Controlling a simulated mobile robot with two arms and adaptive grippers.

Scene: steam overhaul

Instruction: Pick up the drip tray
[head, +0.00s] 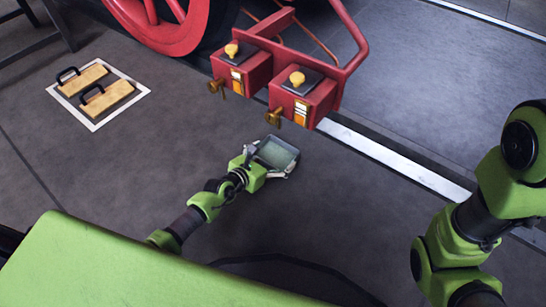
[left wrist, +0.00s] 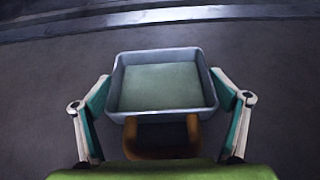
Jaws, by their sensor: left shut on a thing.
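The drip tray (head: 278,153) is a small grey-green, shallow rectangular tray with a raised rim, near the middle of the head view. In the left wrist view the tray (left wrist: 161,86) lies straight ahead, empty, with a brown handle (left wrist: 161,136) on its near side. My left gripper (head: 268,161) is shut on the tray, with a finger on either side of the handle end. I cannot tell whether the tray rests on the floor or hangs just above it. My right arm shows at the right, but its gripper is out of view.
Two red boxes (head: 241,71) (head: 301,96) with yellow knobs and brass taps stand just beyond the tray, by a red wheel (head: 165,22). A pale rail strip (head: 390,157) runs to the right. Two wooden blocks with black handles (head: 107,97) lie in a white-framed square at left.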

